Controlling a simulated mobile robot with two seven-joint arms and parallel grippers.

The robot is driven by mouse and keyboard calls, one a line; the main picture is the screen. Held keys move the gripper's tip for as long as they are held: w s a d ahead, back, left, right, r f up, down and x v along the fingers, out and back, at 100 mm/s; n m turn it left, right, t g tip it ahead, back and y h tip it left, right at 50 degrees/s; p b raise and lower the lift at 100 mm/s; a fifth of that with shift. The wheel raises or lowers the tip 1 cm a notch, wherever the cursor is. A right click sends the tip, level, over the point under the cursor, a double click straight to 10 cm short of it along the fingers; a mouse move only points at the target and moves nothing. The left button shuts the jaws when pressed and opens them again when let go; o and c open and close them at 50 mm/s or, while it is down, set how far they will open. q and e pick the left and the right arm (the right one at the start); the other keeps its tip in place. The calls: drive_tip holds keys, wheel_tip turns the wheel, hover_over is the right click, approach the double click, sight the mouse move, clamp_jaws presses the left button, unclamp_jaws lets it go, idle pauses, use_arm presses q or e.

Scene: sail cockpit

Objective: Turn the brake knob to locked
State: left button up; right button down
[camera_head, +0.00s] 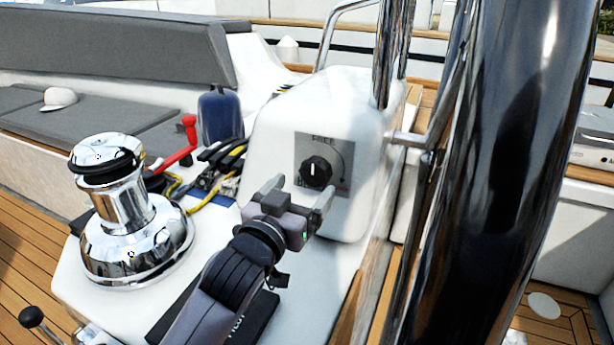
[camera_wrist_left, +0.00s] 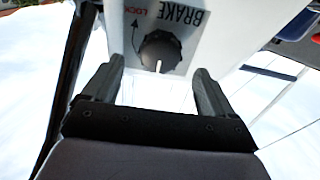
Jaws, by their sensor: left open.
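The brake knob (camera_head: 316,172) is round and black with a white pointer line, on a grey plate (camera_head: 341,152) on the white pedestal (camera_head: 350,100). Its pointer aims up toward the word FREE. In the left wrist view the picture is inverted: the knob (camera_wrist_left: 160,51) has its line pointing down, and the red LOCK lettering (camera_wrist_left: 136,8) is at the top by BRAKE. My left gripper (camera_head: 299,190) is open, in front of and just below the knob. Its fingers point at the plate, with the knob between and beyond the tips; no contact is clear. My right gripper is out of view.
A chrome winch (camera_head: 127,215) stands left of my left arm. Ropes and a red-handled lever (camera_head: 178,152) lie behind it. A thick dark shiny tube (camera_head: 490,170) rises on the right, close to the camera. Grey seat cushions (camera_head: 60,120) are at the back left.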

sight(312, 177)
use_arm(q)
drive_tip(key=shift+x, duration=2.65)
drive_tip(key=c, duration=1)
